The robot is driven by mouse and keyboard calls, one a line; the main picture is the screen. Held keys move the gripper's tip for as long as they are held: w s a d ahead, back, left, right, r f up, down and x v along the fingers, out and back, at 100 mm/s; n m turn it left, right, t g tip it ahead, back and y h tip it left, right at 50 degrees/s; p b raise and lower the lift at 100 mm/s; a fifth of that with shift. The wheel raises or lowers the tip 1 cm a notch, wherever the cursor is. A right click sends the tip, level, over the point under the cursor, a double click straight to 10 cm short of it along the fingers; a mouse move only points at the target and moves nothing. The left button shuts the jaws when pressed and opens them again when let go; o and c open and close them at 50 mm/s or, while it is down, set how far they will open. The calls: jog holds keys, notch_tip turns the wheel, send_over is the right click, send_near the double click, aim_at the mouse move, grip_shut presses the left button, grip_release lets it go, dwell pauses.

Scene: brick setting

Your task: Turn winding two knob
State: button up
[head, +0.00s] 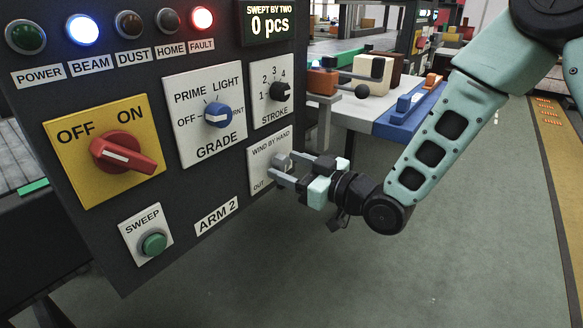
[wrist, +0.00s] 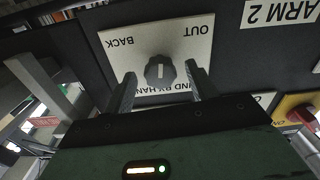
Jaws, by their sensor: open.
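The winding knob (wrist: 160,72) is a small dark faceted knob with a pale pointer line, on a white plate (wrist: 188,30) marked "WIND BY HAND", "BACK" and "OUT". In the wrist view the plate appears upside down, and the pointer line runs about upright in the picture. My gripper (wrist: 161,90) is open, with one finger on each side of the knob and visible gaps between. In the head view my gripper (head: 284,172) is at the plate (head: 259,162), and its fingers hide much of the knob and part of the lettering.
The dark panel holds a red OFF/ON switch (head: 123,153), a blue GRADE knob (head: 217,114), a black STROKE knob (head: 279,91) and a green SWEEP button (head: 154,243). A table with blocks (head: 385,119) stands behind. Open floor lies below.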

jog(key=shift+c, duration=0.4)
jog(key=c, duration=0.9)
jog(key=shift+m, duration=0.4)
jog(key=m+p, duration=0.2)
jog(key=m, duration=0.2)
jog(key=shift+p, duration=0.3)
jog(key=shift+m+p, duration=0.85)
jog(key=shift+m, duration=1.15)
jog(key=o, duration=1)
